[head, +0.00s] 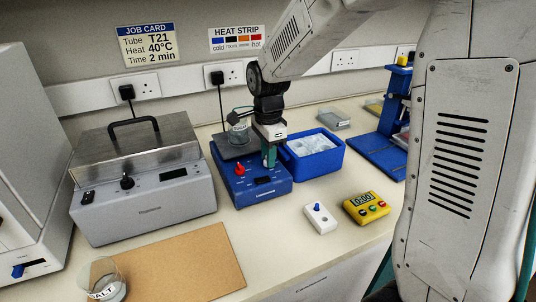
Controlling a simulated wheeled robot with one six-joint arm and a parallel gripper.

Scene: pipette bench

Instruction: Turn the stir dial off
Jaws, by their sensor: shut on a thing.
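The blue stirrer (250,190) stands mid-bench with a dark plate on top. A glass beaker (238,133) sits on the plate. A red knob (240,169) is on the left of the stirrer's front top, uncovered. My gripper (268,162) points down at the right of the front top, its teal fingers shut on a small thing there. The fingers hide that thing; by its place I take it as the stir dial. Its pointer cannot be seen.
A grey metal-lidded bath (145,190) is left of the stirrer. A blue ice tub (316,166) stands close at the right. A white switch box (320,220) and a yellow timer (366,208) lie in front. A brown board (185,265) and another beaker (105,280) are front left.

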